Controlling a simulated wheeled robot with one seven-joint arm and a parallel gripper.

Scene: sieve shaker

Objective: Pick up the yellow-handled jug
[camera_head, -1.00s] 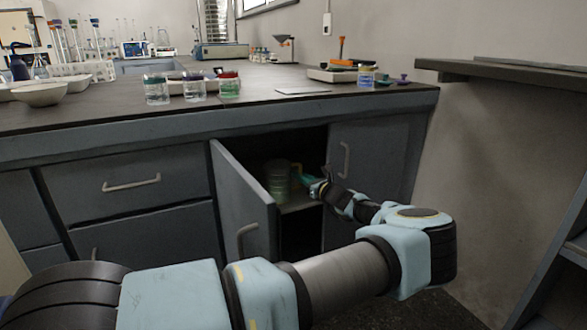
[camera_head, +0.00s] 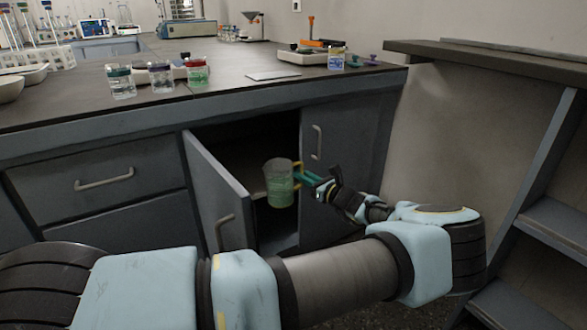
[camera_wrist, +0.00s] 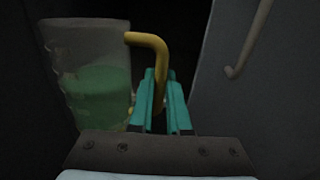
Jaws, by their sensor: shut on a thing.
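The jug (camera_head: 280,184) is clear, holds green liquid, and has a yellow handle (camera_head: 298,172) on its right side. It is upright in front of the open cupboard. My gripper (camera_head: 301,177) has teal fingers and is shut on the handle from the right. In the wrist view the jug (camera_wrist: 90,75) is at the left, and the yellow handle (camera_wrist: 150,42) runs down between the teal fingers of my gripper (camera_wrist: 163,92). The lower part of the handle is partly hidden by the fingers.
The left cupboard door (camera_head: 219,195) stands open beside the jug; the right door (camera_head: 345,150) is shut. The countertop (camera_head: 230,88) above holds several lidded jars and a scale (camera_head: 305,56). A stepped unit (camera_head: 530,240) stands at the right.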

